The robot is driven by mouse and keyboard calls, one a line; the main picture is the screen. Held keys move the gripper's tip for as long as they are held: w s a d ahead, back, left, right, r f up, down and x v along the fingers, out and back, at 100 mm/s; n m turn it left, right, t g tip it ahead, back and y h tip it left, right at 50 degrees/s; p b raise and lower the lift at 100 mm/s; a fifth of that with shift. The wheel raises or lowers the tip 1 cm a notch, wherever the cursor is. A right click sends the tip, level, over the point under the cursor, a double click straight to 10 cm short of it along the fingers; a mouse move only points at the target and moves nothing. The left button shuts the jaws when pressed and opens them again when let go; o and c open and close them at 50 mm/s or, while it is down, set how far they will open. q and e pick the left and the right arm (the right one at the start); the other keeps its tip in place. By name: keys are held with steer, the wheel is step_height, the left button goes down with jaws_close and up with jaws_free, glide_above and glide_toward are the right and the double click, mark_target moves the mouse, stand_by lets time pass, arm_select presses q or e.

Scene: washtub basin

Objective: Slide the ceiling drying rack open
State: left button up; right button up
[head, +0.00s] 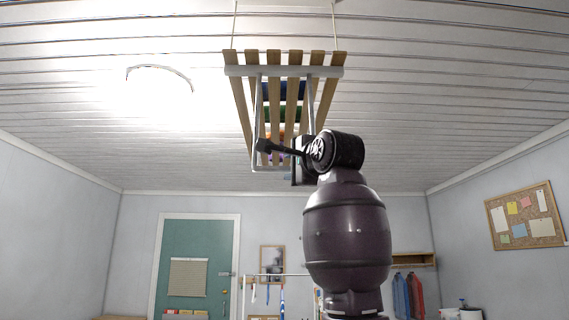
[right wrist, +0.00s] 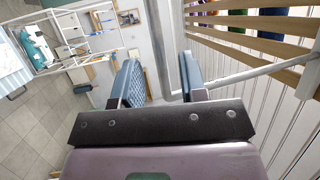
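The ceiling drying rack (head: 241,110) hangs from cords below the ceiling, with wooden slats and a pale crossbar (head: 284,71). A thin grey metal bar frame (head: 256,125) hangs down from it. My right gripper (head: 282,152) is raised at the lower part of this frame. In the right wrist view its two blue-grey fingers (right wrist: 158,70) are apart. A grey bar (right wrist: 168,40) runs between them, closer to the right finger; whether it touches is unclear. Rack slats (right wrist: 270,45) show at the right there. My left gripper is not in view.
Coloured cloth items (head: 271,90) show between the slats. Below, a white drying stand (head: 262,276) is near the back wall, by a teal door (head: 194,255). A cork board (head: 524,216) hangs on the right wall. Air left of the rack is clear.

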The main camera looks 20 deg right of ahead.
mark_target(286, 168)
steer(key=shift+p+x, duration=0.8)
steer(key=shift+x, duration=1.75)
jaws_close()
